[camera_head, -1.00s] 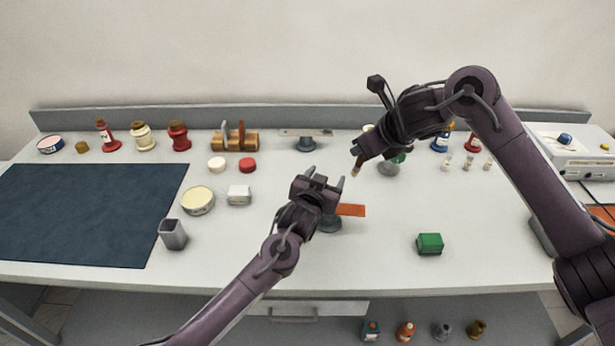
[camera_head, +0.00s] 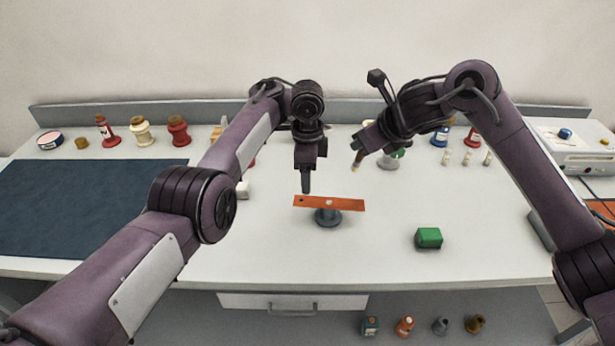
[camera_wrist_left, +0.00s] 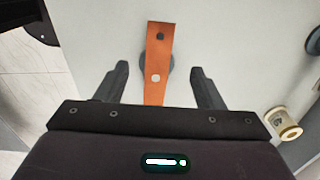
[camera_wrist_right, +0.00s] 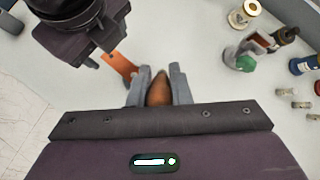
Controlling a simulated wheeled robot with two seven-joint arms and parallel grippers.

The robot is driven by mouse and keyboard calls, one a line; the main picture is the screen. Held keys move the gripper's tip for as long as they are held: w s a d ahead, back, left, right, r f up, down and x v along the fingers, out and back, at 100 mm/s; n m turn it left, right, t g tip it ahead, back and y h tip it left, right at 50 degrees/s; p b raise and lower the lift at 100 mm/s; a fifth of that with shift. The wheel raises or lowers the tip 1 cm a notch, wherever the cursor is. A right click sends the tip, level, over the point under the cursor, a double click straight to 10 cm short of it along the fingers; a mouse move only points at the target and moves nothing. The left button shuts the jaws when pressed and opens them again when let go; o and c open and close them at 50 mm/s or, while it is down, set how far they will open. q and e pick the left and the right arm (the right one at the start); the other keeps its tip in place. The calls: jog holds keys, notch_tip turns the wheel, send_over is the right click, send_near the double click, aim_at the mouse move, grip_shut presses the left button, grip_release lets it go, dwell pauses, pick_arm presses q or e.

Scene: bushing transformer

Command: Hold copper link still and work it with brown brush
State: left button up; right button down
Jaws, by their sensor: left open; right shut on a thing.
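The copper link (camera_head: 345,204) is a flat orange bar with a hole near its end. It lies across a small grey round stand (camera_head: 328,217) in the middle of the table. My left gripper (camera_head: 306,185) points down above the link's left part. In the left wrist view the link (camera_wrist_left: 157,90) runs between the open fingers (camera_wrist_left: 160,85), touching neither. My right gripper (camera_head: 360,158) is behind and right of the link, shut on the brown brush (camera_head: 356,164). The brush's brown body (camera_wrist_right: 158,92) shows between the fingers in the right wrist view. The brush is apart from the link.
A green block (camera_head: 429,238) stands to the right in front. A dark mat (camera_head: 80,210) covers the left. Several bottles and jars line the back, partly hidden by my arms. The table in front of the link is clear.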

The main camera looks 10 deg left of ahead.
aim_at(307, 200)
pick_arm(q)
notch_tip(307, 200, down, 12)
jog(key=shift+a+r, duration=0.1)
dwell(0.5)
grip_shut()
dwell(0.3)
